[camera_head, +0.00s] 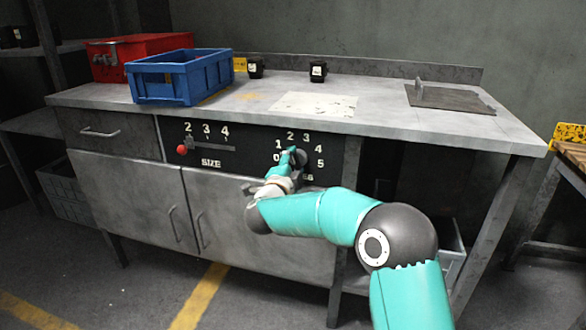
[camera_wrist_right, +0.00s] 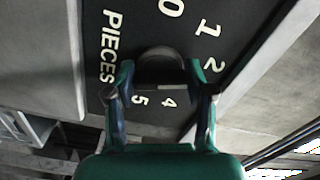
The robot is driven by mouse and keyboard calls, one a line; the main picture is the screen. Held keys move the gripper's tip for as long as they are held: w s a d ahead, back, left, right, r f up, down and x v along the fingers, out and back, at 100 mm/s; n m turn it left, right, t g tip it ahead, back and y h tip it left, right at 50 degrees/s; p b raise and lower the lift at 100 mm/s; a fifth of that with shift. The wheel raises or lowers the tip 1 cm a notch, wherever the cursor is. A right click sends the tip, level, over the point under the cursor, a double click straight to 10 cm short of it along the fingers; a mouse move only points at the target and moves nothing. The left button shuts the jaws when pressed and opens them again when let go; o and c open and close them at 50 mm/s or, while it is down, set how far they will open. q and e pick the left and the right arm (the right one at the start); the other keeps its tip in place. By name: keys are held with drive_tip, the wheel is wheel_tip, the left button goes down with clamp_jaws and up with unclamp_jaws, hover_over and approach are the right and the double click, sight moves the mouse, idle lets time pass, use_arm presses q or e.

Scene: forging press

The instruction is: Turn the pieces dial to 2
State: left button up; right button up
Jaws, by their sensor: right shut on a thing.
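The pieces dial (camera_head: 301,157) is a dark round knob on the black front panel of the workbench, with white numbers 0 to 5 around it. My right gripper (camera_head: 291,157) is at the dial and partly covers it. In the right wrist view the dial (camera_wrist_right: 160,62) sits between the two fingers of my right gripper (camera_wrist_right: 160,76), which is shut on it. The word PIECES and the numbers 0, 1, 2, 4 and 5 show there; the 3 is hidden. I cannot tell which number the dial points to. My left gripper is not in view.
A size slider with a red knob (camera_head: 182,149) is left of the dial on the same panel. A blue crate (camera_head: 180,78) and a red toolbox (camera_head: 136,53) stand on the bench top (camera_head: 385,108). Two small black cups (camera_head: 318,71) stand at the back. Cabinet doors (camera_head: 237,215) are below.

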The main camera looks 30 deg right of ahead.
drive_tip(key=shift+f, duration=0.25)
drive_tip(key=o, duration=1.2)
drive_tip(key=shift+r, duration=0.1)
drive_tip(key=shift+c, duration=0.2)
drive_tip(key=shift+s, duration=0.1)
drive_tip(key=v, duration=1.2)
